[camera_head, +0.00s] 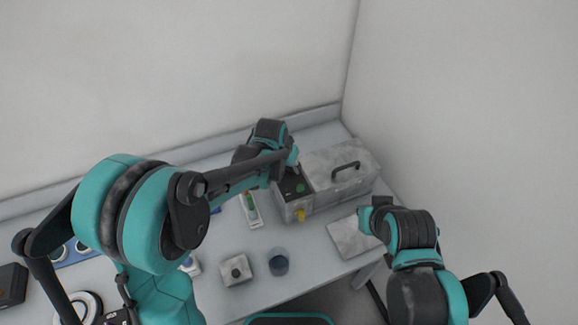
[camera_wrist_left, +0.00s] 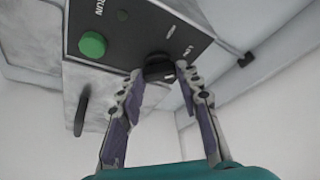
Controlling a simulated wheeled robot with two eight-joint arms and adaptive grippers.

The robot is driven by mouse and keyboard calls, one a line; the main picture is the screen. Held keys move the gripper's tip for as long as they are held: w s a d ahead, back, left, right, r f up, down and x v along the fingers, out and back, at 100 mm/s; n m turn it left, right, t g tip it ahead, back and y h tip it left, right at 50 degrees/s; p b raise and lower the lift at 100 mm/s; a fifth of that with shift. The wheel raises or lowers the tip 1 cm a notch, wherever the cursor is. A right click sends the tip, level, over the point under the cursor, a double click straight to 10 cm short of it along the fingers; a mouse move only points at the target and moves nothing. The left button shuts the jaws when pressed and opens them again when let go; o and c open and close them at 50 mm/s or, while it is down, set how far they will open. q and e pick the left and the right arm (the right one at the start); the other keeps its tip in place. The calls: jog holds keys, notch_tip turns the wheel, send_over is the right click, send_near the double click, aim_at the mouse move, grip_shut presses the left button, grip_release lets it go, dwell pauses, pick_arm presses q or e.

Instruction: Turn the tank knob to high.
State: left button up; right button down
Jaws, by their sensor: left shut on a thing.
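The grey tank (camera_head: 325,180) stands at the back right of the bench, with a black control panel (camera_head: 287,183) on its left end. In the left wrist view the black knob (camera_wrist_left: 158,66) sits on the panel's edge near small white lettering. My left gripper (camera_wrist_left: 161,76) is shut on the knob, one finger on each side. The knob's pointer direction is not clear. In the head view my left gripper (camera_head: 293,160) is over the panel and hides the knob. My right gripper (camera_head: 364,217) is above a flat grey plate; its fingers cannot be made out.
A green button (camera_wrist_left: 92,44) is near the knob, beside the word RUN. The tank has a black lid handle (camera_head: 345,167) and a yellow tap (camera_head: 300,215). A blue cup (camera_head: 278,264), a small grey block (camera_head: 236,271) and the grey plate (camera_head: 345,238) are in front.

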pick_arm(q)
jog(key=n+y, duration=0.1)
jog(key=n, duration=0.1)
jog(key=n+y+b, duration=0.1)
jog(key=n, duration=0.2)
jog(key=shift+d+n+t, duration=0.2)
jog(key=shift+n+t, duration=0.1)
jog(key=n+y+b, duration=0.1)
jog(key=n+y, duration=0.1)
jog(key=n, duration=0.4)
jog(key=shift+d, duration=0.1)
jog(key=shift+g, duration=0.5)
jog(key=o, duration=1.2)
jog(key=shift+c, duration=0.2)
jog(key=v, duration=1.2)
jog(key=shift+d, duration=0.3)
